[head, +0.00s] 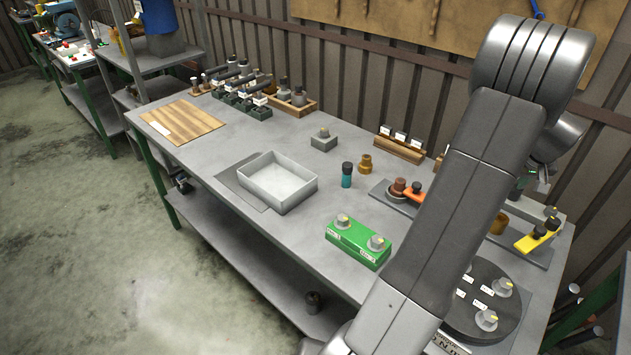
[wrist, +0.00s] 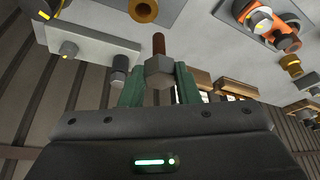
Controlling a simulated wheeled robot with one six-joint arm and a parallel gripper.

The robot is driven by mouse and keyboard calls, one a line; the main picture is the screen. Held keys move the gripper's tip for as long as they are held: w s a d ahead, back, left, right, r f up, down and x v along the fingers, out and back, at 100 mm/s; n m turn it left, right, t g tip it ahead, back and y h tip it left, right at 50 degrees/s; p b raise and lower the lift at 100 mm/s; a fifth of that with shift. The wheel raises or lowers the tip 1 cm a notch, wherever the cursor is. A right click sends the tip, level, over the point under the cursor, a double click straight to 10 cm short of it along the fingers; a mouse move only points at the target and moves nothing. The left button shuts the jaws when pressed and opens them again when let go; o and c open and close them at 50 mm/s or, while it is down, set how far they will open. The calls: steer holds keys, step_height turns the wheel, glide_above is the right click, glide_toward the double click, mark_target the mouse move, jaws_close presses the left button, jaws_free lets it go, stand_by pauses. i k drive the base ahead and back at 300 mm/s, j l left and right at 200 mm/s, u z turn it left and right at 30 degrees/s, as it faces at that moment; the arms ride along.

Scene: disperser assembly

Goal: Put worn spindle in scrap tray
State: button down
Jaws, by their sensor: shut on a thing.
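My gripper (wrist: 158,82) has its green fingers shut on the worn spindle (wrist: 159,69), which has a grey hex head and a rusty brown shaft pointing away from the wrist. In the head view my gripper is mostly hidden behind my arm, at the right end of the bench, and I cannot make out the spindle there. An open, empty pale metal tray (head: 252,186), which looks like the scrap tray, sits on a grey mat at the bench's middle, well left of my gripper.
A green block with two knobs (head: 358,243), a teal bottle (head: 346,176) and a brass part (head: 365,164) stand between the tray and my arm. A dark round plate (head: 503,318) holds several hex parts. A wooden board (head: 181,122) lies at the left.

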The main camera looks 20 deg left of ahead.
mark_target(278, 185)
steer(key=i+j, duration=0.1)
steer(key=j, duration=0.8)
steer(key=i+j+u, duration=0.1)
steer(key=j, duration=0.35)
steer(key=i+j, duration=0.15)
steer(key=j, duration=0.3)
